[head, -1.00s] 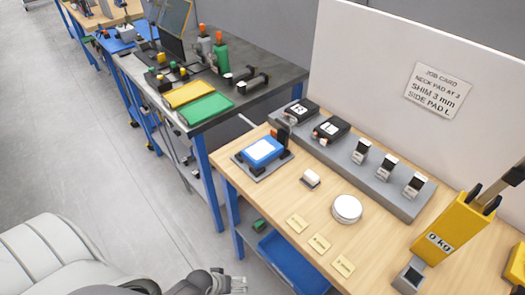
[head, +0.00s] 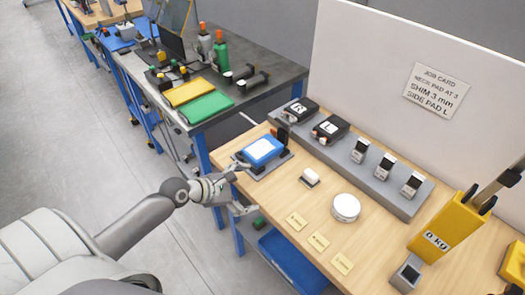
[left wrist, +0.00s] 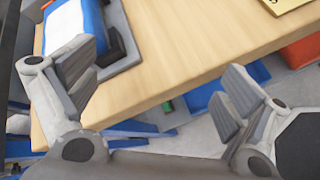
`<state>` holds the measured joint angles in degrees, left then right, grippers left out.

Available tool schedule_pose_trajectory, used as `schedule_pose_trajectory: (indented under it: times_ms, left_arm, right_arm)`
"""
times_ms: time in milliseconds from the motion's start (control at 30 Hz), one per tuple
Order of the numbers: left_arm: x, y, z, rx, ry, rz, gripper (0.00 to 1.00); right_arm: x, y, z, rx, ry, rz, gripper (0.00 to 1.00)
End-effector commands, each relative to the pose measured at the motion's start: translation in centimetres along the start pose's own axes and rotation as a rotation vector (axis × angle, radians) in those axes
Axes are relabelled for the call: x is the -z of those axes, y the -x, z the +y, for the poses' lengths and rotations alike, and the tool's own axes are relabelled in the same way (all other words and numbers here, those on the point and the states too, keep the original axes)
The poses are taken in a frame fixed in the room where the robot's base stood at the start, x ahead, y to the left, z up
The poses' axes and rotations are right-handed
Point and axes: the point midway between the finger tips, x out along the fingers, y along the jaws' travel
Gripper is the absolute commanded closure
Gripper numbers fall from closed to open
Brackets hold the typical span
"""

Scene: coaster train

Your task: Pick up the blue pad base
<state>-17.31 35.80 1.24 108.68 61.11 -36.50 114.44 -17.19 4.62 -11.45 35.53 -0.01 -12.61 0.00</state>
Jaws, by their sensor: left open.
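The blue pad base (head: 262,151), a blue block with a white top face, sits on a dark grey plate (head: 270,165) at the left end of the wooden bench. My left gripper (head: 244,187) is open and empty at the bench's left edge, just in front of the pad base. One finger is near the block's left corner; whether it touches cannot be told. In the left wrist view the pad base (left wrist: 65,24) shows at upper left, partly behind one finger, and the space between the fingers (left wrist: 160,78) shows bare bench edge. My right gripper is not in view.
A grey rack (head: 385,180) with black L and R pads and several small blocks stands behind. A small white block (head: 311,176), a white disc (head: 346,207) and several tan cards (head: 318,241) lie right. A blue bin (head: 290,262) is below.

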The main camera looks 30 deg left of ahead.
Motion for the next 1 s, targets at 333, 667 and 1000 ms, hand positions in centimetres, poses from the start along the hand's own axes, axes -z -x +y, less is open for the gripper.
schedule_pose_trajectory:
  times_ms: [333,667,1000]
  left_arm:
    - [0.6,1.8,9.9,-0.172,0.597,-0.132,0.04]
    - [0.4,-0.6,11.3,-0.185,0.648,-0.150,0.04]
    - [0.2,-3.5,11.8,-0.184,0.645,-0.146,0.04]
  right_arm:
    - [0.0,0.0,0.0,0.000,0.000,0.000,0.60]
    - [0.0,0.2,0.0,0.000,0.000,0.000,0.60]
    - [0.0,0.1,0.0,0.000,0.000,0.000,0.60]
